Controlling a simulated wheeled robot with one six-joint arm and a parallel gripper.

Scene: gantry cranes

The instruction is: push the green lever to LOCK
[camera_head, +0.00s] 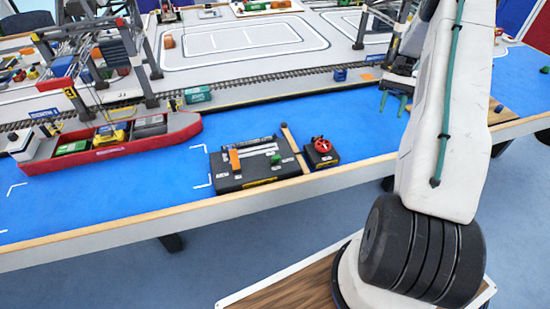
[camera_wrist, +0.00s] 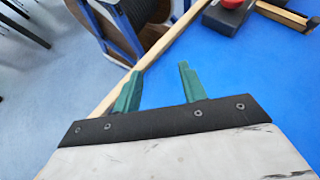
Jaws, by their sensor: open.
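A black control box (camera_head: 258,169) sits on the blue table surface near its front edge in the head view. A small green knob (camera_head: 275,159), which looks like the green lever, stands at the right of its top. An orange lever (camera_head: 234,160) stands at the left beside pale slots. The small labels are too small to read, so I cannot tell which is LOCK. My gripper (camera_head: 392,102) is to the right of the box, open and apart from it. In the wrist view my gripper (camera_wrist: 160,80) has its green fingers spread with nothing between them.
A small black box with a red handwheel (camera_head: 321,146) stands right of the control box; its red part also shows in the wrist view (camera_wrist: 231,3). A wooden bar (camera_head: 295,148) lies between the boxes. A red ship (camera_head: 150,139) is left. Blue surface toward my gripper is clear.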

